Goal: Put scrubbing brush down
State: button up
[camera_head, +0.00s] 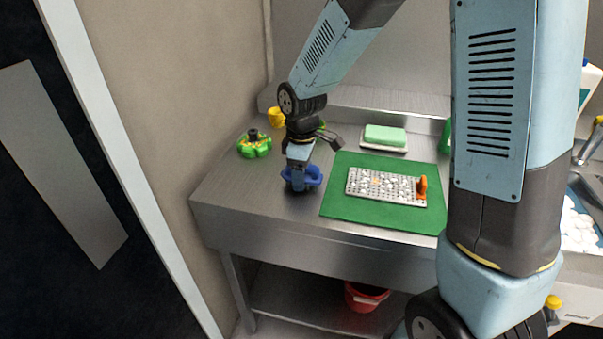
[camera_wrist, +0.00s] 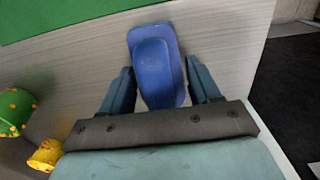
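The blue scrubbing brush (camera_head: 302,177) is at the left part of the steel counter, just left of the green mat, and appears to rest on it. In the wrist view the brush (camera_wrist: 155,62) lies between my two fingers, tilted a little to their line. My gripper (camera_wrist: 160,72) is over the brush, with its fingers spread on either side and narrow gaps visible beside it. In the head view my gripper (camera_head: 299,165) points down at the brush, and its fingertips are hard to make out.
The green mat (camera_head: 340,205) holds a metal grater board (camera_head: 386,186) with an orange handle. A green flower-shaped object (camera_head: 254,143) and a yellow cup (camera_head: 276,117) stand behind left. A green sponge (camera_head: 385,136) sits on a dish behind. A red bucket (camera_head: 366,296) is below.

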jog(key=o, duration=0.3)
notch_tip(320, 180, up, 12)
jog(key=shift+r, duration=0.15)
jog(key=shift+d+r, duration=0.15)
jog(key=shift+d, duration=0.05)
jog(key=s+d+r+m+t, duration=0.2)
jog(key=s+d+r+m, duration=0.3)
jog(key=s+d+m, duration=0.2)
jog(key=s+d+r+m+t, duration=0.3)
jog(key=s+d+r+m, duration=0.3)
jog(key=s+d, duration=0.5)
jog(key=shift+d+m+t, duration=0.3)
jog(key=shift+d+m, duration=0.6)
jog(key=shift+d, duration=0.9)
